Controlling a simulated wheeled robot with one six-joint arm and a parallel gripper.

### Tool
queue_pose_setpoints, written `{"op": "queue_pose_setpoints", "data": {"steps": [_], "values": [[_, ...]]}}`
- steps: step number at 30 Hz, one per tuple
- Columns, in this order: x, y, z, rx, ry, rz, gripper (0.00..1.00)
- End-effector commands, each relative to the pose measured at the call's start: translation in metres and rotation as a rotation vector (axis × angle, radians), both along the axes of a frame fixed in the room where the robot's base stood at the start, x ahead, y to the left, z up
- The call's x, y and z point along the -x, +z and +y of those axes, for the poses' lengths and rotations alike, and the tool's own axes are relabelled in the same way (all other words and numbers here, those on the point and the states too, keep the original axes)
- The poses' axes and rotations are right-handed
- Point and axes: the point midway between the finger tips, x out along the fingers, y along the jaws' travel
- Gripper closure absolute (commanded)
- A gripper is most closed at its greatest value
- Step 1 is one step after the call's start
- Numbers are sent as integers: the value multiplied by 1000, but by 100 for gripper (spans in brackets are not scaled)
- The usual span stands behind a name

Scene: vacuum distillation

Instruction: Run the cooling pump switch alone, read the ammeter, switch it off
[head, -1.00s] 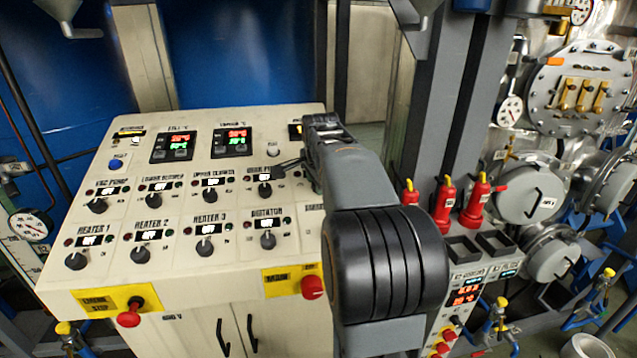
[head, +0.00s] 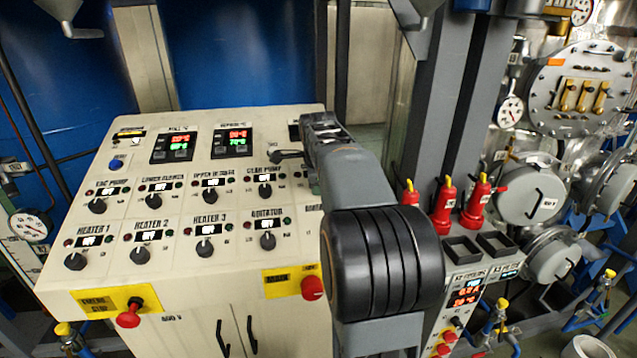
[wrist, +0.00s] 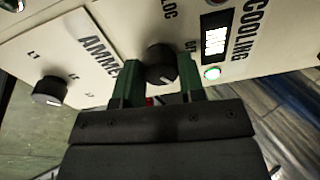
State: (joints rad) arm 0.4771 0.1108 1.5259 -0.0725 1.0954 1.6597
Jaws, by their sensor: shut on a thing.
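The cooling pump switch, a black round knob (wrist: 161,64), sits beside the COOLING label in the wrist view. My gripper (wrist: 160,82) has its two green fingers on either side of this knob and is shut on it. A lamp (wrist: 212,73) by the label glows green, and the small display (wrist: 214,38) is lit but its word is unclear. Part of an "AMME..." label (wrist: 98,52) shows, with another black knob (wrist: 48,91) marked L1. In the head view my arm hides the cooling switch.
The sloped control panel (head: 130,225) has several other knobs with displays that appear to read OFF. An emergency stop (head: 129,316) and another red button (head: 312,288) sit along its front. Red-handled fittings (head: 444,207) and pipework (head: 607,285) stand to the right.

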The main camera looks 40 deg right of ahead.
Motion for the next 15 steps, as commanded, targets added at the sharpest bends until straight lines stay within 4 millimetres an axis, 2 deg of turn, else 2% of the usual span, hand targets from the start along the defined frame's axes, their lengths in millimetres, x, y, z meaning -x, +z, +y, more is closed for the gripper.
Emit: {"op": "queue_pose_setpoints", "data": {"steps": [9,10,15], "values": [[0,1,0,-1,-2,-3,87],[0,1,0,-1,-2,-3,60],[0,1,0,-1,-1,-2,44]]}}
